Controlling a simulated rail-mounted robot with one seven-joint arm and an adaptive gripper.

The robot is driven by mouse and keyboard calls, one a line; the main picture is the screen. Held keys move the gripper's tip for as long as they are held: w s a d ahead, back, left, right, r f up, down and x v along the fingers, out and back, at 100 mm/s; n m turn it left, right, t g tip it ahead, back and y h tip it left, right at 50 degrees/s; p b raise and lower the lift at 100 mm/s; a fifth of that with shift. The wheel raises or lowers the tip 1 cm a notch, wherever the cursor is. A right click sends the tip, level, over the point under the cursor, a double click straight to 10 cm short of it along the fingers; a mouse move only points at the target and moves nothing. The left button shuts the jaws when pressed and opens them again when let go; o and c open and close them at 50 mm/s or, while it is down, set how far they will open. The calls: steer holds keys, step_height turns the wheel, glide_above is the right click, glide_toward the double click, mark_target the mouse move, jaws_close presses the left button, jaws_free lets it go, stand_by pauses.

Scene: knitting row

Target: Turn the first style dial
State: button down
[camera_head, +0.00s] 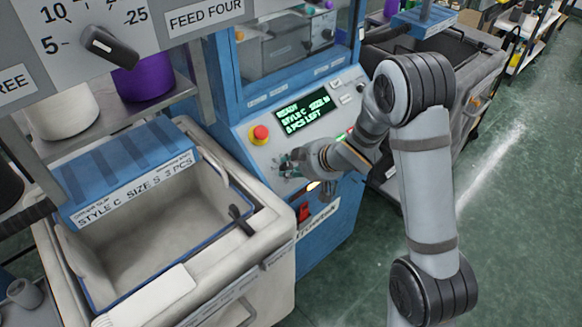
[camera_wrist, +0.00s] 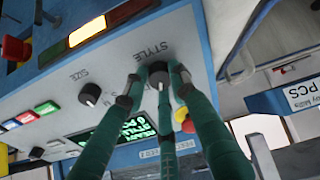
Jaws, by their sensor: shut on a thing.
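The style dial (camera_wrist: 157,73), a dark knob under the label STYLE on the grey panel, shows in the wrist view between my fingertips. My gripper (camera_wrist: 158,80) has slim green fingers closed around this dial. The fingers hide much of the knob and its pointer, so its setting cannot be read. In the head view my gripper (camera_head: 290,165) is at the control panel of the blue machine, below the screen, and hides the dial. The green-lettered screen (camera_head: 305,110) shows READY and STYLE C; the size and piece count are small and hard to read.
A size dial (camera_wrist: 90,94) sits beside the style dial. A red emergency button (camera_head: 260,133) is close to my gripper. A grey bin (camera_head: 272,225) with a blue slip reading STYLE C SIZE S 3 PCS (camera_head: 130,180) stands at left. Open floor (camera_head: 500,230) lies at right.

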steer(key=shift+a+r, duration=0.1)
steer(key=shift+a, duration=0.15)
steer(key=c, duration=1.4)
jaws_free()
steer(key=shift+c, duration=0.2)
steer(key=shift+d, duration=0.15)
steer(key=v, duration=1.2)
steer(key=shift+w, duration=0.1)
steer(key=x, duration=1.2)
